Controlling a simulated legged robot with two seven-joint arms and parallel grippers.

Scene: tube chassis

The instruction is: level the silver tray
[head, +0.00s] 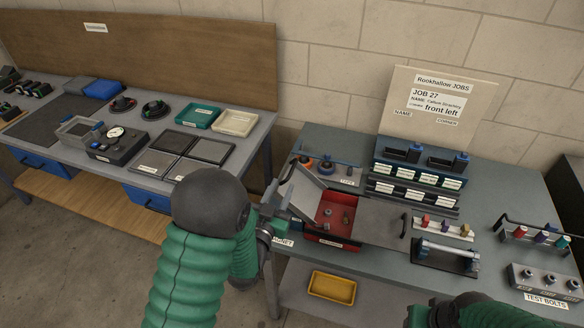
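A silver tray-like panel (318,188) is tilted over the left part of an open red box (334,239) on the right-hand bench. A dark handle shows at its upper left edge. Small parts lie on the box's red floor. My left gripper (278,218) is at the left side of the box, close to the panel's lower left edge. I cannot tell whether it touches the panel or how far its fingers are apart. My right arm enters at the bottom right, and its gripper does not show clearly.
A flat grey plate (378,220) with a dark handle lies right of the box. A rack of labelled bins (416,178) and a job board (437,112) stand behind. A roller stand (446,254) and a test bolts block (546,281) are at right. A yellow tray (332,288) sits below.

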